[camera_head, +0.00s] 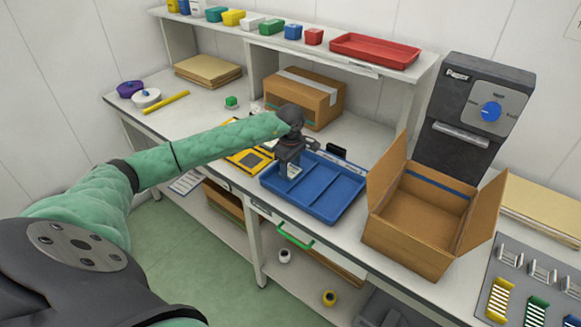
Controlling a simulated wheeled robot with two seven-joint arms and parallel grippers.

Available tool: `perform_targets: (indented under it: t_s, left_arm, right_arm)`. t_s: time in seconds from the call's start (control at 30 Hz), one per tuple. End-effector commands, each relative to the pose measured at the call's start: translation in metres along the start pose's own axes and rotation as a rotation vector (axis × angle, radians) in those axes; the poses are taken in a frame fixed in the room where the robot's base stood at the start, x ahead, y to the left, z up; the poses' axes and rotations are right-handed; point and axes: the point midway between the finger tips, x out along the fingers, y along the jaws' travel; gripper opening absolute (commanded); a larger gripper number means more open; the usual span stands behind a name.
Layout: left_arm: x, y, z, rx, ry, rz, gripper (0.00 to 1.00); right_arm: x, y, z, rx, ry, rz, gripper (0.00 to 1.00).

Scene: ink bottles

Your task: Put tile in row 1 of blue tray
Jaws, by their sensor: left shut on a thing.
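The blue tray (322,205) lies on the workbench near its front edge, with thin dividers making rows. My left gripper (291,172) reaches in from the left and points down over the tray's left part. It is shut on a small pale tile (293,171), whose lower part shows between the fingers. I cannot tell whether the tile touches the tray floor. The fingers hide part of the tray's left row. My right gripper is not in view.
An open cardboard box (415,215) stands just right of the tray. A closed carton (305,97) is behind it. A yellow-framed item (248,160) lies left of the tray. A black machine (470,120) stands at the back right. Small bins and a red tray (375,50) sit on the shelf above.

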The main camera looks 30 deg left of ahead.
Motion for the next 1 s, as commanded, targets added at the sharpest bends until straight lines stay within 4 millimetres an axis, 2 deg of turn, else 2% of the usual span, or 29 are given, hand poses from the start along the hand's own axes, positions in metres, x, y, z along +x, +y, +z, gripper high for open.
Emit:
perform_targets:
  t_s: [0.1, 0.13, 0.2, 0.23, 0.67, 0.8, 0.87, 0.93, 1.0]
  left_arm:
    - [0.001, 0.000, 0.000, 0.000, 0.000, 0.000, 0.29]
    - [0.001, 0.000, 0.000, 0.000, 0.000, 0.000, 0.60]
    - [0.001, 0.000, 0.000, 0.000, 0.000, 0.000, 0.74]
    - [0.000, 0.000, 0.000, 0.000, 0.000, 0.000, 0.76]
    - [-0.001, 0.000, 0.000, 0.000, 0.000, 0.000, 0.76]
    - [-0.004, 0.000, 0.000, 0.000, 0.000, 0.001, 0.76]
    - [-0.007, 0.001, 0.000, 0.000, 0.000, 0.001, 0.76]
    - [-0.011, 0.001, 0.000, 0.000, -0.001, 0.001, 0.76]
    - [-0.017, 0.001, 0.000, 0.000, 0.000, 0.001, 0.76]
  right_arm:
    - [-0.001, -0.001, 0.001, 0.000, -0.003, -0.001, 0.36]
    - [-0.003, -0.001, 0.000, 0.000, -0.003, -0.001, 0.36]
    - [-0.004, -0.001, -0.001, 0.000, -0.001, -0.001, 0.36]
    - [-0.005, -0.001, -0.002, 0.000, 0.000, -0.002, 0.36]
    - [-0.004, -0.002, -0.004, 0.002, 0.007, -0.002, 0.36]
    - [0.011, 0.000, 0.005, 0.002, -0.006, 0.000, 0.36]
    - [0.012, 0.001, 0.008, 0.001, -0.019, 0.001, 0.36]
    - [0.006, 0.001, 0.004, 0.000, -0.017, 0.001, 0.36]
    - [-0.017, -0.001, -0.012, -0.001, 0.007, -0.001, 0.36]
